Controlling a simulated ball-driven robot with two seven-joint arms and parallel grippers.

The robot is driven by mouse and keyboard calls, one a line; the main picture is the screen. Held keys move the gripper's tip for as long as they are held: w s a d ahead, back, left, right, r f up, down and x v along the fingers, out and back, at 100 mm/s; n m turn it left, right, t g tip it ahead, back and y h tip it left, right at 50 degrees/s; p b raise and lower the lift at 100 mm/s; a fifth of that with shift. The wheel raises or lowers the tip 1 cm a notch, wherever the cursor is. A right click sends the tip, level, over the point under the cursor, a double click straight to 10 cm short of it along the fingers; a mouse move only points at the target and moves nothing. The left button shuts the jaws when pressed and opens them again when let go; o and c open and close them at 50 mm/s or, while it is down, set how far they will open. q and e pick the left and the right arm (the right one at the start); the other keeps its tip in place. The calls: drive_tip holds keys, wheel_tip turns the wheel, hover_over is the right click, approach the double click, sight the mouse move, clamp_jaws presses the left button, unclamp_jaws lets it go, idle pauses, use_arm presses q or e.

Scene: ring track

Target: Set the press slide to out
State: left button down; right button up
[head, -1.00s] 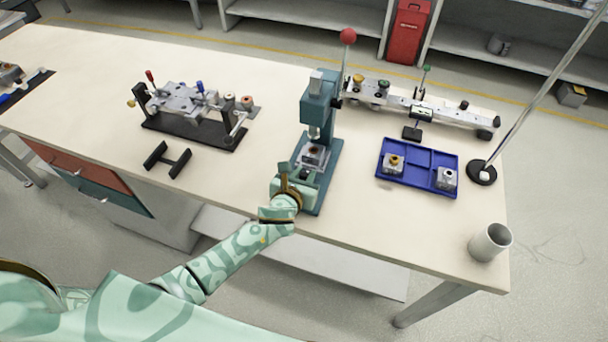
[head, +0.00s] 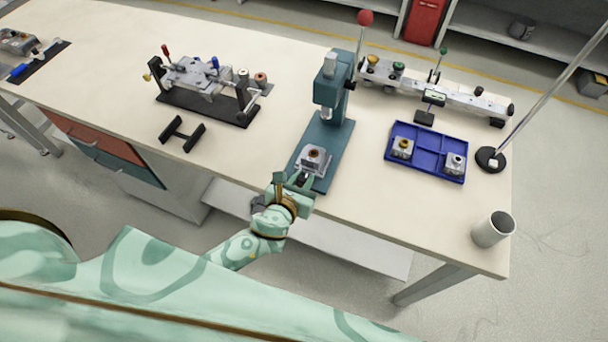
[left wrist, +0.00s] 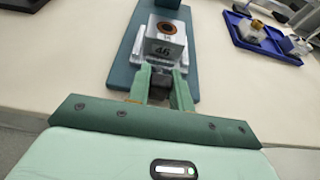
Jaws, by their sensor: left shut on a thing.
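The teal press (head: 331,85) stands on the bench, with its base (head: 335,140) reaching towards the front edge. Its slide, with a silver block (head: 313,159) on it, sits near the front of the base, clear of the press head. In the left wrist view the block (left wrist: 165,47) reads 46 and has a brown-ringed hole on top; a bit of the silver slide plate (left wrist: 190,50) shows beside it. My left gripper (head: 297,182) is shut on the slide's front end, low in front of the block.
A blue tray (head: 428,155) with two small blocks lies right of the press. A clamp fixture (head: 208,90) stands left, with a black stand (head: 182,134) before it. A long rail fixture (head: 437,90) is behind; a grey cup (head: 492,230) is at the front right corner.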

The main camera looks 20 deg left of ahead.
use_arm(q)
drive_tip(key=c, duration=1.4)
unclamp_jaws()
drive_tip(key=shift+s+f, duration=0.15)
drive_tip(key=shift+s, duration=0.05)
drive_tip(key=shift+o, duration=0.8)
drive_tip(key=shift+s, duration=0.1)
drive_tip(key=shift+s+r, duration=0.25)
drive_tip(key=p+v, duration=0.2)
drive_tip(key=v, duration=1.3)
drive_tip(key=shift+s+r, duration=0.2)
drive_tip(key=shift+s, duration=0.15)
